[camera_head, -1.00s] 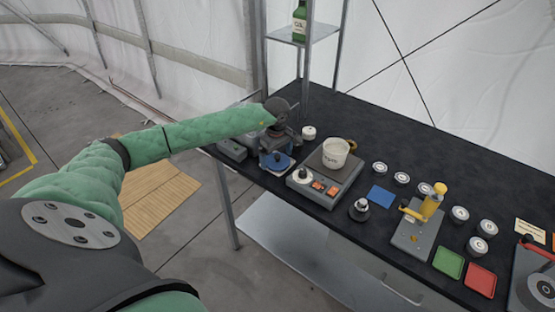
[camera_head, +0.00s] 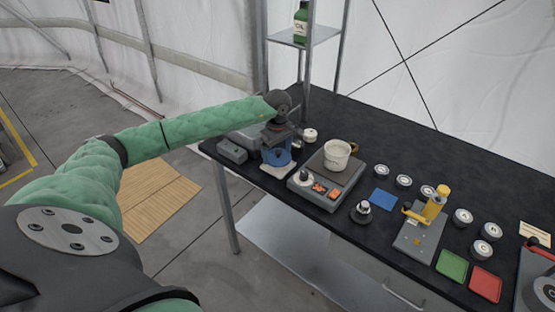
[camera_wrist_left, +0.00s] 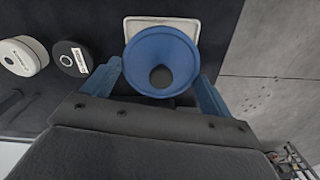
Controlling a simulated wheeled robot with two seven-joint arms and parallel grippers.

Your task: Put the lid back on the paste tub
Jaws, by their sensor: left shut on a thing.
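My left gripper (camera_head: 277,148) is at the left end of the black bench. It is shut on a blue funnel-like piece (camera_head: 276,157), round with a dark centre in the left wrist view (camera_wrist_left: 178,50). A white square tray (camera_head: 279,173) lies under the piece; I cannot tell whether they touch. An open white tub (camera_head: 336,154) with dark lettering stands on the grey scale (camera_head: 325,187), right of the gripper. I cannot tell which piece is its lid. A white round container (camera_wrist_left: 20,56) and a black round one (camera_wrist_left: 72,57) are beside the gripper. My right gripper is not in view.
A small metal knobbed piece (camera_head: 362,211), a blue pad (camera_head: 383,198) and a yellow-handled press (camera_head: 428,219) lie right of the scale. Several round tins stand around the press. A grey box (camera_head: 232,151) is at the bench's left end, near a shelf post.

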